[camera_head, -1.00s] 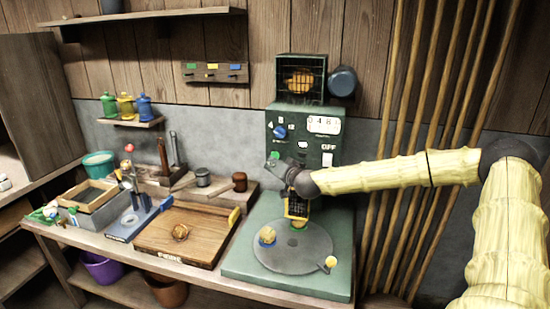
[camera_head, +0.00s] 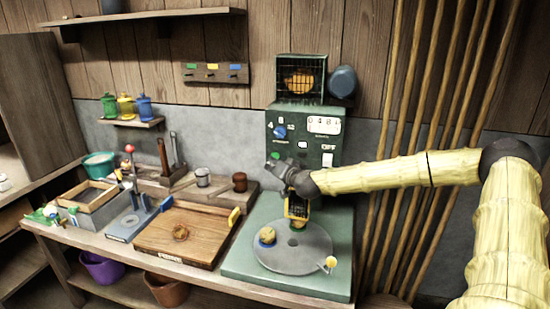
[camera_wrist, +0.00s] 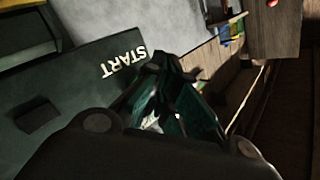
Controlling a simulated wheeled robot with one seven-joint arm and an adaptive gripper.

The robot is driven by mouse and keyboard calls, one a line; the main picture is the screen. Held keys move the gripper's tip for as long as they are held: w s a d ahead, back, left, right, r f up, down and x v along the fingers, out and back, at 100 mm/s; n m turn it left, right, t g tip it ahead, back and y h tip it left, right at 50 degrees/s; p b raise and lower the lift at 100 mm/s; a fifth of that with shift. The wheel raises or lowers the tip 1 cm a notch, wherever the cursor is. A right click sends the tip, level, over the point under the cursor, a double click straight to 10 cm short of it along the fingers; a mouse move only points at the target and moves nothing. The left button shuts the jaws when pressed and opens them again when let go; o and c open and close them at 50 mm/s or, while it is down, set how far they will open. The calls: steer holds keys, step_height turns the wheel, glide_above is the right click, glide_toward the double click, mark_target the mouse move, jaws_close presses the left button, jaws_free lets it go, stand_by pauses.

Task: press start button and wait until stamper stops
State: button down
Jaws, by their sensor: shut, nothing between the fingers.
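The green stamping machine (camera_head: 262,124) stands at the back of the bench, with a dial, a counter and labelled switches on its front. My gripper (camera_head: 272,163) is shut and empty at the left part of this front panel. The wrist view shows its fingertips (camera_wrist: 158,60) right beside the white START label (camera_wrist: 123,63). The yellow and black stamper (camera_head: 297,207) hangs below my wrist, above the round grey turntable (camera_head: 290,258).
A round yellowish piece (camera_head: 267,236) sits on the turntable. A wooden tray (camera_head: 170,242) lies to the left. A wire cage (camera_head: 301,72) with an orange thing inside tops the machine. Several poles (camera_head: 430,110) lean on the wall behind my arm.

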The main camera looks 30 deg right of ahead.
steer(key=shift+w+d, duration=0.15)
steer(key=shift+w+d, duration=0.1)
steer(key=shift+d, duration=0.05)
